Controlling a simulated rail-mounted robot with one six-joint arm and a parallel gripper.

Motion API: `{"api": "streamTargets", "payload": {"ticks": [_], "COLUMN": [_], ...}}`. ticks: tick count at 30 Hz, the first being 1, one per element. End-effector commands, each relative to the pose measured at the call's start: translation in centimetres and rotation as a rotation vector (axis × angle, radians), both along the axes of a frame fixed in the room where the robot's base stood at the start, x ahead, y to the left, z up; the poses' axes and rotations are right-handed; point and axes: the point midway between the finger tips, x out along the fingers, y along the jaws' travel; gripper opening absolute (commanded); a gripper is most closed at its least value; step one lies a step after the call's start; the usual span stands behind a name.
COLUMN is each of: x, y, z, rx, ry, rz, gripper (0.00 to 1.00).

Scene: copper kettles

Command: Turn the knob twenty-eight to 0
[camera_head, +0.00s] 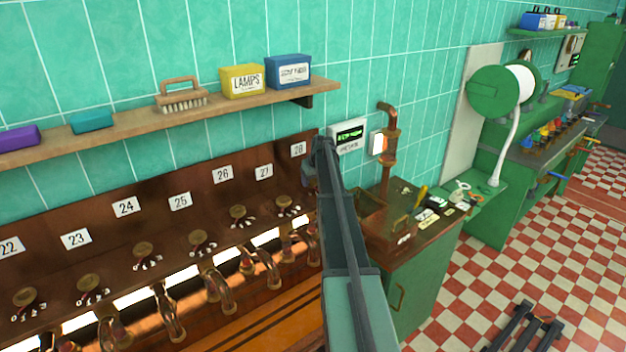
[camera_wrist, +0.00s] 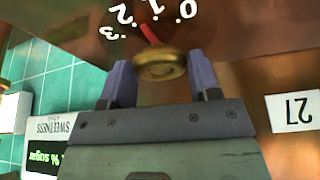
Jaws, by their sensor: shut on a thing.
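The brass knob of twenty-eight (camera_wrist: 160,66) sits between the two fingers of my gripper (camera_wrist: 158,72) in the wrist view, which is upside down. My gripper is shut on it. The knob's red pointer (camera_wrist: 149,33) points between the marks 1 (camera_wrist: 150,6) and 2 (camera_wrist: 122,13), nearer the 2. The mark 0 (camera_wrist: 188,10) is to the right of the pointer in this view, and the mark 3 (camera_wrist: 111,32) to its left. In the head view the label 28 (camera_head: 298,149) shows on the dark panel, but my arm hides its knob.
Label 27 (camera_wrist: 297,108) and the knob below it (camera_head: 284,203) are beside my gripper. A shelf (camera_head: 225,112) with boxes and a brush runs above the panel. A sweetness display (camera_head: 350,135) and a copper pipe (camera_head: 389,140) stand to the right.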

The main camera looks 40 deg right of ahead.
Motion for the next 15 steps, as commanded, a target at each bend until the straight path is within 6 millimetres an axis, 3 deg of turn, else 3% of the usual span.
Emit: {"api": "streamTargets", "payload": {"ticks": [15], "x": [0.10], "y": [0.36], "z": [-0.01], "rx": [0.000], "ry": [0.001], "rz": [-0.472], "gripper": [0.33]}}
